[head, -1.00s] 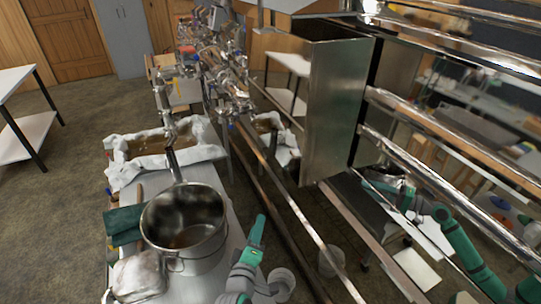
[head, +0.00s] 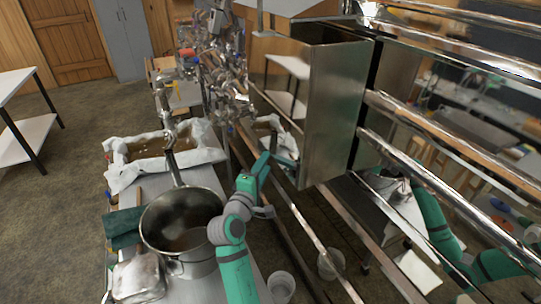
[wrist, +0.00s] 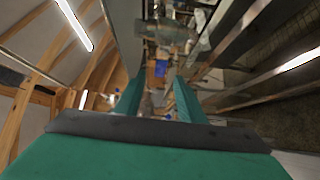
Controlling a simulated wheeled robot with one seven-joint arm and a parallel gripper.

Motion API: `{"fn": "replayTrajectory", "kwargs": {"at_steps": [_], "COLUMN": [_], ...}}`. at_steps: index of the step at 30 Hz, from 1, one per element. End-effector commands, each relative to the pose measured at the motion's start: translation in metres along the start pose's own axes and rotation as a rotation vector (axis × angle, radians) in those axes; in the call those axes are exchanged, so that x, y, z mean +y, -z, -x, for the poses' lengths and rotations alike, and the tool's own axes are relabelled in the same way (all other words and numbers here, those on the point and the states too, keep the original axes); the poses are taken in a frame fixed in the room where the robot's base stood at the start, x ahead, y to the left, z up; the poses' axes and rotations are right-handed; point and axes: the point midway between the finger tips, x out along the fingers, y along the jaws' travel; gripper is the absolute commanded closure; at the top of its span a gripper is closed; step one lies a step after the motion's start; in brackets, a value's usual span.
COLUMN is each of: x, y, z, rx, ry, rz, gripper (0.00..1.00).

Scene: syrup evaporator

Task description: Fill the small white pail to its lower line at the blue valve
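My gripper (head: 262,166) is raised over the gap between the side table and the shiny rails, right of the large steel pot. In the wrist view its two green fingers (wrist: 157,84) stand apart with nothing between them. A small blue part (wrist: 160,68), possibly the blue valve, shows beyond the fingers among metal fittings; its handle is too small to make out. Two small whitish pails show in the head view: one (head: 281,288) low at the table's right edge, one (head: 331,264) farther right beyond a rail. I cannot tell which is the task's pail, and no lines are readable.
The steel pot (head: 183,222) with some brown liquid stands on the table, next to a green cloth (head: 123,222). A cloth-lined pan (head: 165,147) of brown liquid lies behind it. A tall steel panel (head: 335,110) and long rails (head: 440,150) crowd the right. Open floor lies left.

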Motion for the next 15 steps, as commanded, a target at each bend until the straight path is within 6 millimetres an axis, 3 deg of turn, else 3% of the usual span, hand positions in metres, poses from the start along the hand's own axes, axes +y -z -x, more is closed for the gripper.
{"fn": "replayTrajectory", "kwargs": {"at_steps": [6, 15], "x": [0.000, 0.000], "y": [-0.001, 0.000], "z": [-0.037, -0.060], "rx": [-0.001, 0.001], "ry": [0.000, 0.000], "rz": [0.000, 0.000], "gripper": [0.64, 0.64]}}
